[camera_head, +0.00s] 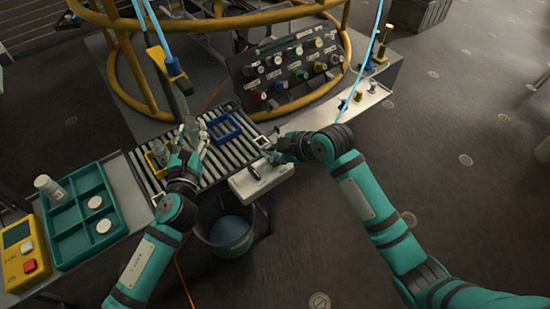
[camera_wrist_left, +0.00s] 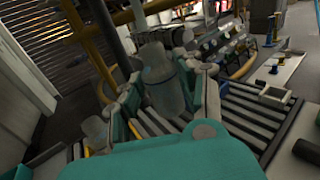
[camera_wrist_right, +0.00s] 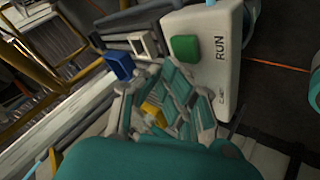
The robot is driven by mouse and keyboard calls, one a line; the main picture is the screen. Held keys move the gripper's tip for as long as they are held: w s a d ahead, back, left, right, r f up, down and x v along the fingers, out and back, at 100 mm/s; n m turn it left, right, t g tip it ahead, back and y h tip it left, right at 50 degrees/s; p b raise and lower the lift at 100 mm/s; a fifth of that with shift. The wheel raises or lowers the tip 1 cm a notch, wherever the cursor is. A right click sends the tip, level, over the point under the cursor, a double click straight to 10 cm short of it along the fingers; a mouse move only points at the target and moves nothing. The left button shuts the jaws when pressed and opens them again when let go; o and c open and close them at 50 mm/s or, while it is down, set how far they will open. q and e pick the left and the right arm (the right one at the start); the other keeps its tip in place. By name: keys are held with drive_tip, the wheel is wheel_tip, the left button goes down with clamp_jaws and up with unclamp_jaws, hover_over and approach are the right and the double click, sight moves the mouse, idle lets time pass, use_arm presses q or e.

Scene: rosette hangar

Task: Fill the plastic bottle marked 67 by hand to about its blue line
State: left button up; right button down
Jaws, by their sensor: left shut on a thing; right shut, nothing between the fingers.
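My left gripper (camera_head: 190,140) is shut on a clear plastic bottle (camera_wrist_left: 165,85), which stands upright between its fingers over the roller track. The bottle also shows in the head view (camera_head: 191,125). No number or blue line is readable on it, and no liquid level can be made out. A dark filling spout (camera_head: 178,97) with a yellow handle (camera_head: 173,66) hangs near the bottle; whether it is right over the mouth I cannot tell. My right gripper (camera_head: 270,150) is shut and empty, beside the white box (camera_head: 262,178) marked RUN with a green button (camera_wrist_right: 184,48).
A second clear bottle (camera_head: 159,148) stands by a yellow frame on the roller track (camera_head: 225,158). A blue frame (camera_head: 209,122) lies farther right. A panel of coloured knobs (camera_head: 290,68) stands behind.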

drive_tip(key=shift+f, duration=0.2)
drive_tip(key=shift+f, duration=0.25)
drive_tip(key=shift+f, duration=0.5)
idle(1.0)
idle(1.2)
drive_tip(key=shift+r, duration=0.95)
drive_tip(key=shift+r, duration=2.5)
drive_tip(key=shift+r, duration=0.1)
